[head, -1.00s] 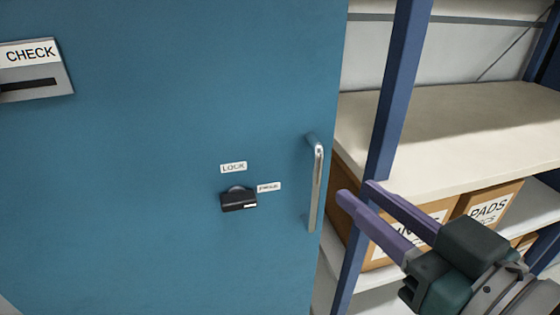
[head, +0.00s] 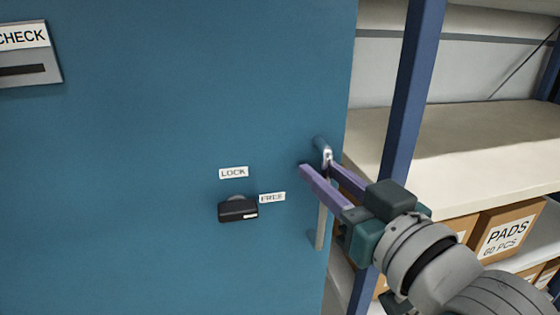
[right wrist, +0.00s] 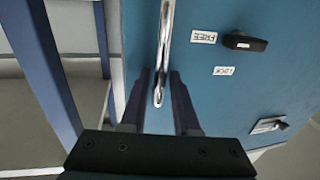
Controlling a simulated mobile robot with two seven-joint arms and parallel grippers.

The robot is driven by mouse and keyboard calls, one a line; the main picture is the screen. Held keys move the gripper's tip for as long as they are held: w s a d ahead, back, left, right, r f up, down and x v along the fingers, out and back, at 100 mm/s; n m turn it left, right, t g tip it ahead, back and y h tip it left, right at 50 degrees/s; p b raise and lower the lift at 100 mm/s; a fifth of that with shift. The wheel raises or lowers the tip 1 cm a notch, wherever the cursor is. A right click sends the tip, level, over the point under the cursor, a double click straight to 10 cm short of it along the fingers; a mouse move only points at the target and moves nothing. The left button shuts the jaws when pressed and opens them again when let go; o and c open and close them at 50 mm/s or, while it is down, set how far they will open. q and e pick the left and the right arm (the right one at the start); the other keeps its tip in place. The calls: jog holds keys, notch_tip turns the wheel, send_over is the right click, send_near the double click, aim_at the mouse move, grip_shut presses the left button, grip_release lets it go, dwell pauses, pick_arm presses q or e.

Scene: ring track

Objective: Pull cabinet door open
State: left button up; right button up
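The blue cabinet door (head: 150,150) fills the left of the head view and looks shut. Its upright metal handle (head: 321,225) is near the door's right edge. My right gripper (head: 318,168) is open at the upper part of the handle. In the right wrist view the handle (right wrist: 166,35) runs between the two spread fingers (right wrist: 159,78), with gaps on both sides. A black latch knob (head: 238,210) sits left of the handle, below a LOCK label (head: 233,173) and beside a FREE label (head: 272,197). My left gripper is not in view.
A blue shelf post (head: 408,110) stands just right of the door, close to my right arm. Beige shelves (head: 470,150) hold cardboard boxes (head: 508,232), one marked PADS. A CHECK plate (head: 28,55) is at the door's upper left.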

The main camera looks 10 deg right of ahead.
jog(key=shift+w, duration=0.1)
grip_shut()
dwell(1.4)
